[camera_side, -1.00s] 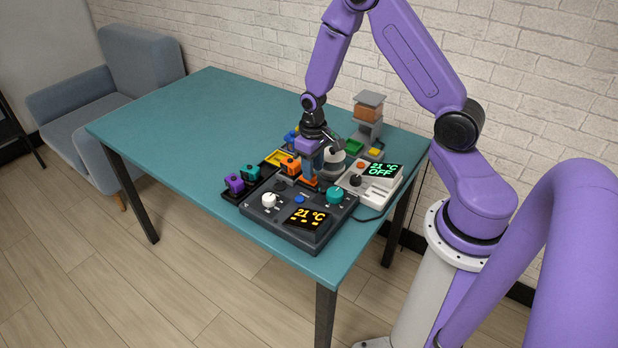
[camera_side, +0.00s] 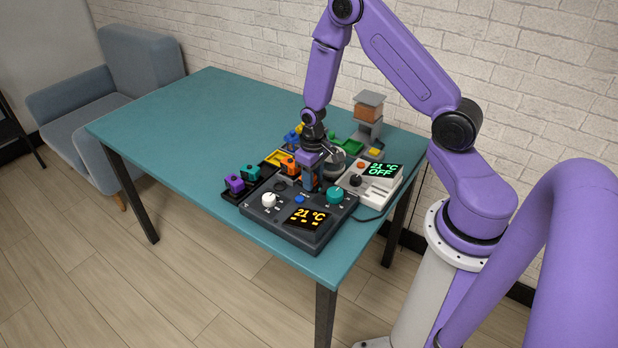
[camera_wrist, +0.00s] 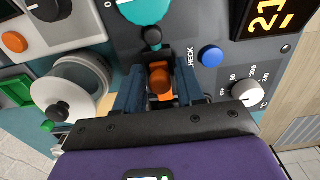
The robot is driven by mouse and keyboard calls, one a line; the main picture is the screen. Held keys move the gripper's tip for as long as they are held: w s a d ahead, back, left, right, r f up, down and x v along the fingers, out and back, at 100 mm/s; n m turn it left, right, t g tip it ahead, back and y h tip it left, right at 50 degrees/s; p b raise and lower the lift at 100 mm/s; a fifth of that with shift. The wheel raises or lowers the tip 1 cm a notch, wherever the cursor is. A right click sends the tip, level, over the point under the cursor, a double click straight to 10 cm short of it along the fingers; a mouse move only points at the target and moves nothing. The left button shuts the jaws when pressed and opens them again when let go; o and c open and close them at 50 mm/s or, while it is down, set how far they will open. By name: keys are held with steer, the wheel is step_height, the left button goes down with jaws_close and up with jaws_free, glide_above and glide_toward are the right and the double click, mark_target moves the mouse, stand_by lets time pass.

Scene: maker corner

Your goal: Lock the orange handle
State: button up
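The orange handle (camera_wrist: 161,80) shows in the wrist view between the two blue fingers of my gripper (camera_wrist: 160,92). A finger is on each side of it, with no clear gap, so the gripper looks shut on it. In the side view my gripper (camera_side: 311,184) points down at the back of the dark control box (camera_side: 296,232), and the fingers mostly hide the handle. I cannot tell from here whether the handle is locked.
The box carries a teal knob (camera_side: 335,195), a white knob (camera_side: 268,200), a blue button (camera_wrist: 210,56) and a lit 21 °C display (camera_side: 307,219). A light grey unit (camera_side: 377,184) reading OFF stands to the right. Coloured blocks sit left. The table's far left is clear.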

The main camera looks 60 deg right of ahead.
steer(key=c, duration=0.6)
steer(key=shift+w, duration=1.35)
steer(key=o, duration=0.6)
steer(key=shift+r, duration=0.1)
steer(key=shift+r, duration=3.4)
steer(key=shift+a, duration=0.1)
